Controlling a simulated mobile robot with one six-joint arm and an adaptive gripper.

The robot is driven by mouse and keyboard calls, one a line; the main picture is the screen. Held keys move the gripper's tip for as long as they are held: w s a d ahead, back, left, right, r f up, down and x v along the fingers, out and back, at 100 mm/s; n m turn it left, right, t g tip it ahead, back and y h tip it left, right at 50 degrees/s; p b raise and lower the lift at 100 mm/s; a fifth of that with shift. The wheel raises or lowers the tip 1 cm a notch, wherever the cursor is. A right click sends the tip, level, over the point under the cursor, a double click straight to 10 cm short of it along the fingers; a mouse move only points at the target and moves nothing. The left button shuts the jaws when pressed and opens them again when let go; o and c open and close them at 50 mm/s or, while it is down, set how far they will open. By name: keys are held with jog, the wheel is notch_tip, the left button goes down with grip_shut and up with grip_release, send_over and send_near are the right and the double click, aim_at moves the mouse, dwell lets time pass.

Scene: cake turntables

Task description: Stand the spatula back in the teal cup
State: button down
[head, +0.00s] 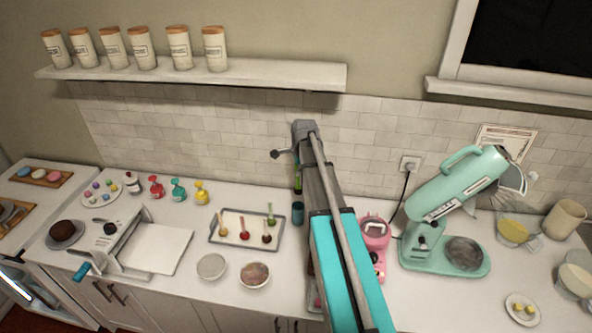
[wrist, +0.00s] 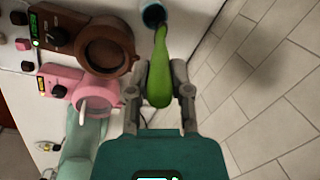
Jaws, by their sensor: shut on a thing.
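The green spatula (wrist: 159,80) is between the two fingers of my gripper (wrist: 160,68), which is shut on it. Its narrow end points at the teal cup (wrist: 152,16) and overlaps the cup's mouth in the wrist view. In the head view the spatula (head: 298,181) is roughly upright, just above the teal cup (head: 298,213), left of my arm. I cannot tell whether its lower end is inside the rim.
A tray (head: 215,238) with several small tools lies left of the cup. A pink machine (head: 376,234) and a mint stand mixer (head: 440,205) stand to the right. The tiled wall (head: 235,150) is close behind. Two bowls (head: 254,275) sit in front of the tray.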

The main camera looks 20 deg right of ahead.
jog(key=shift+f, duration=0.2)
notch_tip(320, 180, down, 13)
jog(key=b, duration=1.3)
dwell(0.3)
jog(key=shift+r, duration=0.1)
dwell(0.4)
jog(key=shift+c, duration=2.4)
grip_release()
jog(key=shift+r, duration=0.15)
